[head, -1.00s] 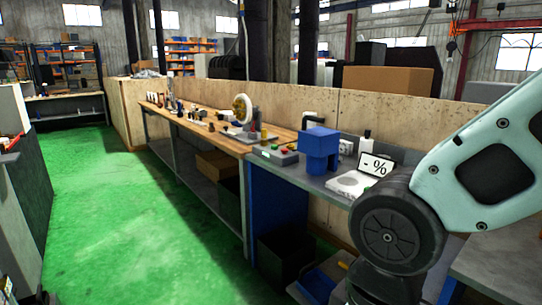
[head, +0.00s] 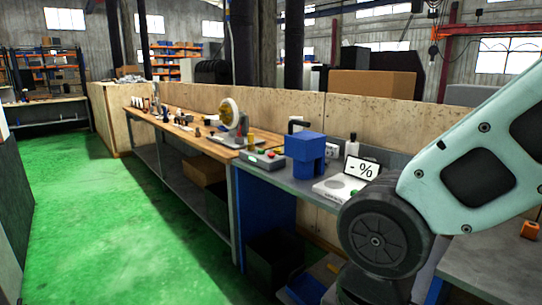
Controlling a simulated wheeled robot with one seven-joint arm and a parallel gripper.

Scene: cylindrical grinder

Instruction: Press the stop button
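A low grey control box (head: 256,162) lies on the bench, just left of a blue block-shaped device. It has small red and green buttons on top; the red one (head: 270,154) is tiny here and I cannot read any label on it. My gripper is out of view. Only my pale green and dark grey arm links show at the right, well apart from the box.
Wooden panels (head: 375,125) back the benches. Green floor (head: 100,220) is clear at left.

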